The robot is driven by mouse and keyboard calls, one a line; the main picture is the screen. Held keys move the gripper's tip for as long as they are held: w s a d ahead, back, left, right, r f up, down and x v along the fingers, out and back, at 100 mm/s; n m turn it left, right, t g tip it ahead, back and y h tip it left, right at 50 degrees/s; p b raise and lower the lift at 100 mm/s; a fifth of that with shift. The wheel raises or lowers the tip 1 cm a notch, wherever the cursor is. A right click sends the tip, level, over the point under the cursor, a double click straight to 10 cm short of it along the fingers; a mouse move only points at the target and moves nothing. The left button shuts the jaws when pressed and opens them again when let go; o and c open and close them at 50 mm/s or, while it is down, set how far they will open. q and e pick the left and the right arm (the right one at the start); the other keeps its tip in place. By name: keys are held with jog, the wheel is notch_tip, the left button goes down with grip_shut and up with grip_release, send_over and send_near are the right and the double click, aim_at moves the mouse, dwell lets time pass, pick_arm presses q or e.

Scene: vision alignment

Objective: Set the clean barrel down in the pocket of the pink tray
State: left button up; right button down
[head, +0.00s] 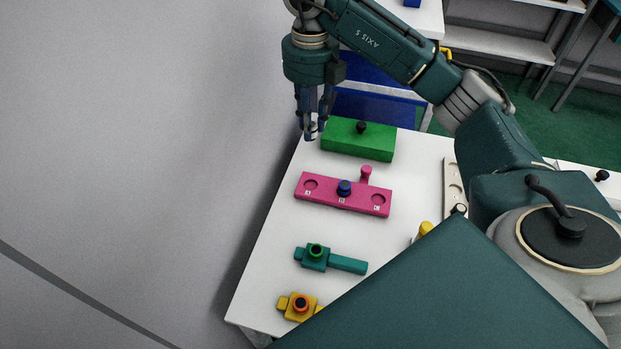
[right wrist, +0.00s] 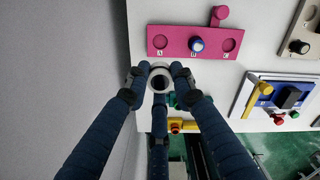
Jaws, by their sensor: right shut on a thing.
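The pink tray (head: 325,196) lies on the white table with round pockets A, B and C. Pockets A and C look empty. A blue barrel with a dark top (head: 344,187) stands in pocket B. The right wrist view also shows the tray (right wrist: 178,42) and the blue barrel (right wrist: 197,45). My right gripper (head: 312,131) is at the table's far left edge, left of the green block and beyond the tray. Its blue fingers are shut on a pale ring-ended barrel (right wrist: 160,69), held clear of the tray. The barrel's body is mostly hidden by the fingers. My left gripper is not in view.
A green block (head: 340,143) with a black knob stands behind the tray. A pink peg (head: 366,174) rises at the tray's back edge. Teal (head: 345,264) and yellow (head: 300,307) fixtures lie nearer. Bare table separates them from the tray.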

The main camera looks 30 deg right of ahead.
notch_tip(320, 180, down, 12)
jog(key=shift+f+p, duration=0.1)
jog(key=shift+p, duration=0.4)
notch_tip(320, 180, down, 5)
jog(key=shift+f+p, duration=0.1)
jog(key=shift+p, duration=0.3)
jog(key=shift+d, duration=0.1)
jog(key=shift+f, duration=0.2)
jog(key=c, duration=1.5)
grip_release()
jog(key=shift+o, duration=0.2)
jog(key=shift+r, duration=0.1)
